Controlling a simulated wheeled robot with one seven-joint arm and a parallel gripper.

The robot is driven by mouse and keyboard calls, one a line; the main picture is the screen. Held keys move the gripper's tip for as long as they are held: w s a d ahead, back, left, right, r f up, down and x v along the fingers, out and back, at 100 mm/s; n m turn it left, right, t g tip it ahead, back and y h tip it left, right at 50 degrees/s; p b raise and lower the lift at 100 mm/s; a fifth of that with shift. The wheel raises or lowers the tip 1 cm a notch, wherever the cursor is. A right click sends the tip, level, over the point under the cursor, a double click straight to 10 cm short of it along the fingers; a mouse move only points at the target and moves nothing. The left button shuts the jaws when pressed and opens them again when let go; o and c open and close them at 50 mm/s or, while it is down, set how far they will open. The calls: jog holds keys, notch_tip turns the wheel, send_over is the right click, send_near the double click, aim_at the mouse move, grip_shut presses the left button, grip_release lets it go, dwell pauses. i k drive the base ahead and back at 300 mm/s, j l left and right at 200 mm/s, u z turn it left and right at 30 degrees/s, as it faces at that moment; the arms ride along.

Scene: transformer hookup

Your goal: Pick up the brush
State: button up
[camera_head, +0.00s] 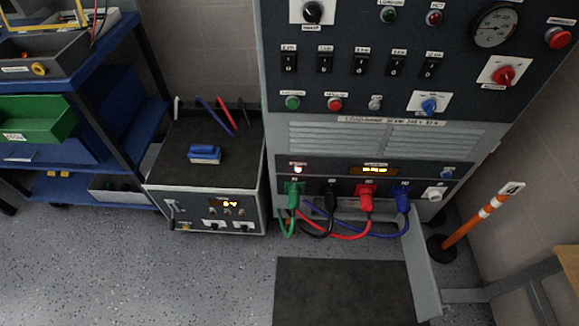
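The brush appears to be the small blue block (205,154) with a paler lower edge. It lies on the dark top of a low grey cabinet (165,172), left of the tall panel. Nothing covers it in this view. My gripper is not in view.
Thin blue, red and dark upright items (218,117) stand behind the brush. A blue shelf unit (130,115) with a green bin (35,118) is at left. The tall control panel (350,100) has coloured cables (335,232) hanging in front. An orange-white post (480,218) stands right. Floor at lower left is clear.

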aim_at(209, 154)
jog(key=i+j, duration=0.2)
jog(key=j, duration=0.3)
jog(key=i+j, duration=0.2)
jog(key=j, duration=0.25)
jog(key=i+j, duration=0.2)
jog(key=j, duration=0.3)
jog(key=i+j, duration=0.2)
jog(key=j, duration=0.3)
jog(key=i+j, duration=0.2)
jog(key=j, duration=0.25)
jog(key=i+j+u, duration=0.1)
jog(key=i+j, duration=0.15)
jog(key=j, duration=0.25)
jog(key=i+j, duration=0.2)
jog(key=j, duration=0.25)
jog(key=i+j, duration=0.2)
jog(key=j, duration=0.3)
jog(key=i+j, duration=0.15)
jog(key=i, duration=0.15)
